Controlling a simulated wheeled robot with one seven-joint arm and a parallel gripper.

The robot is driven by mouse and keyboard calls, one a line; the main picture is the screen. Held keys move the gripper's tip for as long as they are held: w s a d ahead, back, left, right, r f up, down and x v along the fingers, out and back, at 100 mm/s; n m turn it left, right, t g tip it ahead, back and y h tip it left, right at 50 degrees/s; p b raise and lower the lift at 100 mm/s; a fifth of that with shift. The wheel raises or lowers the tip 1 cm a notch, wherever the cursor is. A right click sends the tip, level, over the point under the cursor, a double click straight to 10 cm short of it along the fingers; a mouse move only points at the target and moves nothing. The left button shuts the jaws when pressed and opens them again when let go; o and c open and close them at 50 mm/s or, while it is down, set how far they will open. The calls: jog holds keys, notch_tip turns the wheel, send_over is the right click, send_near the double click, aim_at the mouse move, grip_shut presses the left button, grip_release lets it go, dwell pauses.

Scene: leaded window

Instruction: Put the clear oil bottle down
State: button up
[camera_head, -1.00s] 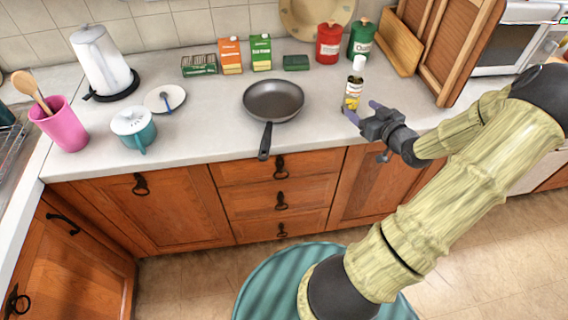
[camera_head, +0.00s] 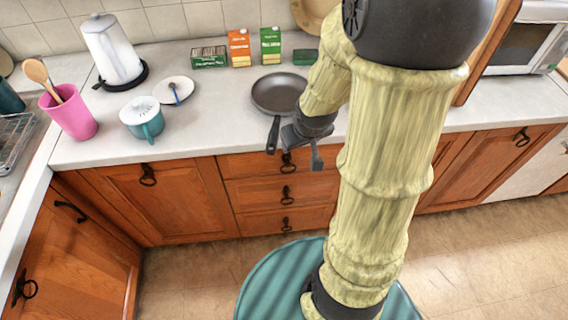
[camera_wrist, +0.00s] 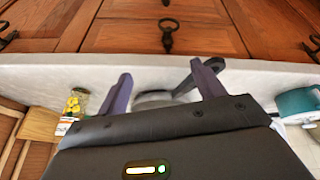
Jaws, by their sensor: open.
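The oil bottle, with a yellow-patterned label (camera_wrist: 76,103), shows at the left of the wrist view, on the counter beyond the left finger and apart from it. My arm hides it in the head view. My gripper (camera_wrist: 163,88) is open, with nothing between its fingers but the view of the frying pan behind. In the head view my gripper (camera_head: 314,150) hangs at the counter's front edge, just right of the pan handle; its fingers are partly hidden there.
The dark frying pan (camera_head: 278,90) lies on the counter (camera_head: 220,110), its handle over the front edge. A teal pot (camera_head: 142,122), a spoon rest (camera_head: 173,92), a pink utensil cup (camera_head: 72,115) and a kettle (camera_head: 112,52) stand left. Cartons (camera_head: 270,46) stand at the back.

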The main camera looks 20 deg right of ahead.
jog(key=s+a+r+g+y, duration=0.1)
jog(key=s+a+r+g, duration=0.1)
jog(key=s+a, duration=0.4)
jog(key=shift+s+a, duration=0.35)
jog(key=shift+a, duration=0.3)
